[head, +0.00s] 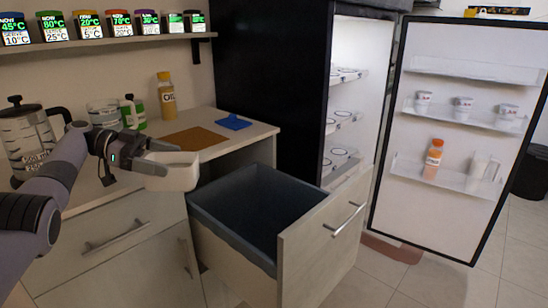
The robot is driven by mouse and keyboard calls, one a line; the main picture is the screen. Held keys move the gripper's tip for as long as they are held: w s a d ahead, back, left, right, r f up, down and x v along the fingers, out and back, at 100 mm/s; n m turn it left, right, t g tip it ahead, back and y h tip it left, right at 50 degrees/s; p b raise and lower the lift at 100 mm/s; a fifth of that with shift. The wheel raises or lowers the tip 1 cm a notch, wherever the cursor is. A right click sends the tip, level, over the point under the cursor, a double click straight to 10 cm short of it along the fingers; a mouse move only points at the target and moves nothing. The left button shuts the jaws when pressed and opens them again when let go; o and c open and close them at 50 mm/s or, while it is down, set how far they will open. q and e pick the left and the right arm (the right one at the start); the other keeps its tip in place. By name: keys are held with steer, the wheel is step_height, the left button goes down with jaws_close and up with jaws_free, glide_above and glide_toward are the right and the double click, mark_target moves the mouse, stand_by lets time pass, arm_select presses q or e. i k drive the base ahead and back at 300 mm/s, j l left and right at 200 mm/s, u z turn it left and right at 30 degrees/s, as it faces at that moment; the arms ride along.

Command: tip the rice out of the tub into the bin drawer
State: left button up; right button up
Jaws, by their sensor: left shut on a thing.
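My left gripper (140,158) reaches in from the left and is shut on a small white tub (174,175). The tub looks about upright, near the counter's front edge and left of the bin drawer. Its contents are hidden from this view, so I cannot tell whether rice is in it. The bin drawer (290,248) is pulled out, with a dark liner (245,215) inside; no rice shows in the part I see. My right gripper is not in view.
An oil bottle (166,96), a green bottle (133,112), a brown board (194,139) and a blue cloth (233,122) are on the counter. A glass press (27,135) stands at left. The fridge door (455,130) stands open at right.

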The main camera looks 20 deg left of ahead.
mark_target(274, 222)
steer(key=i, duration=1.05)
